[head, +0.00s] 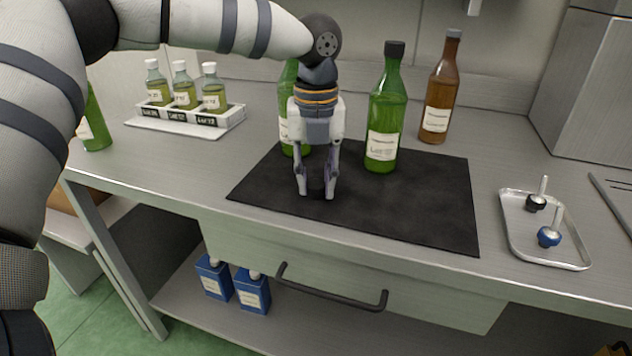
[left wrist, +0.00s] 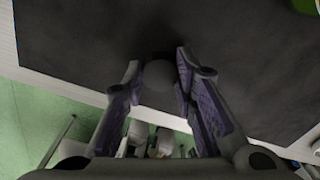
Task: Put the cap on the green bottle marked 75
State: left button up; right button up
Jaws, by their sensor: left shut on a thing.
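My left gripper (head: 316,194) points down over the dark mat and is shut on a small dark cap (head: 316,184), low near the mat. In the left wrist view the cap (left wrist: 158,72) shows as a dull round top between the fingertips. A green bottle (head: 285,128) stands upright just behind the gripper, its neck and top partly hidden by it. Another green bottle (head: 384,115) with a dark top stands on the mat to the right. A third green bottle (head: 95,125) at the far left is partly hidden by my arm. I cannot read a 75 on any label.
The dark mat (head: 420,215) is clear at its front right. A brown bottle (head: 440,90) stands behind it. A white rack (head: 178,115) with small sample bottles is at the left. A metal tray (head: 555,255) with two stoppers is at the right.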

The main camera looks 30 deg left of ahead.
pick_arm(q)
notch_tip(320, 180, up, 2)
jog(key=shift+r, duration=0.25)
jog(key=s+d+r+p, duration=0.1)
jog(key=s+d+r, duration=0.2)
jog(key=s+r, duration=0.7)
jog(key=s, duration=0.3)
jog(key=shift+s+d, duration=0.2)
jog(key=shift+s, duration=0.15)
pick_arm(e)
jog(key=shift+w+r+t, duration=0.5)
jog(key=shift+w+r, duration=0.5)
jog(key=shift+w, duration=0.05)
pick_arm(q)
jog(key=shift+r, duration=0.1)
